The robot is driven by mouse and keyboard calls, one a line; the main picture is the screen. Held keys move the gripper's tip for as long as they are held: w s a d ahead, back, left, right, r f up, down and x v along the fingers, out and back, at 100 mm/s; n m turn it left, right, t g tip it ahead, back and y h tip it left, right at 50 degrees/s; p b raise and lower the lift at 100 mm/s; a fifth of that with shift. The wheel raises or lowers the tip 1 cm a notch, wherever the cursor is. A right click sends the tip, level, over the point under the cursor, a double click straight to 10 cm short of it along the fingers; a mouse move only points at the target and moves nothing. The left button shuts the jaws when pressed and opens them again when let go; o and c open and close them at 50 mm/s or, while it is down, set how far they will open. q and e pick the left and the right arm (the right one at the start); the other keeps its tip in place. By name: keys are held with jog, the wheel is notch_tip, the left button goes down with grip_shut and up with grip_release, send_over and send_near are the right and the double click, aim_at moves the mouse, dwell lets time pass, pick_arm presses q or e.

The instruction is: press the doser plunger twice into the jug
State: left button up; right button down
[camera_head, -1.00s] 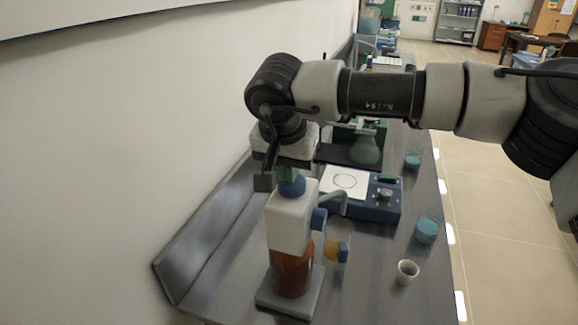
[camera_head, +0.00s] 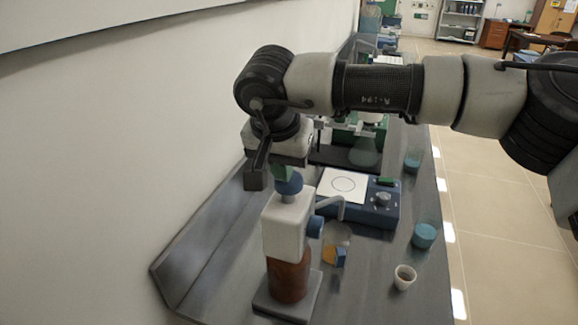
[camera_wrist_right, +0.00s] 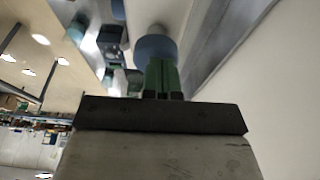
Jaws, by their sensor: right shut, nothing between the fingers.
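The doser stands on the bench at the near left, with a white head (camera_head: 287,224) on a brown bottle (camera_head: 289,278). Its round blue plunger knob (camera_head: 290,185) sits above the head, with a short gap under it. My right gripper (camera_head: 283,172) points down right over the knob, its green fingers shut and empty, seeming to touch the knob top. In the right wrist view the fingers (camera_wrist_right: 162,80) end at the blue knob (camera_wrist_right: 155,47). The clear jug (camera_head: 338,237) stands right of the bottle, below the spout (camera_head: 331,203), with something orange visible at it. My left gripper is out of view.
A blue device with a white plate (camera_head: 343,185) stands behind the jug. A small white cup (camera_head: 404,277) and a beaker of blue liquid (camera_head: 424,235) are near the bench's right edge. The wall is close on the left.

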jog(key=r, duration=0.2)
jog(key=r+b, duration=0.1)
jog(key=r, duration=0.1)
jog(key=r+b, duration=0.1)
jog(key=r, duration=0.1)
jog(key=shift+s+d, duration=0.2)
jog(key=shift+d, duration=0.05)
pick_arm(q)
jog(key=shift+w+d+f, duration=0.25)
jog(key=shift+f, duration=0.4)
pick_arm(e)
jog(key=v, duration=0.5)
jog(key=shift+s+a+r, duration=0.2)
jog(key=shift+s+a, duration=0.1)
jog(key=shift+a, duration=0.1)
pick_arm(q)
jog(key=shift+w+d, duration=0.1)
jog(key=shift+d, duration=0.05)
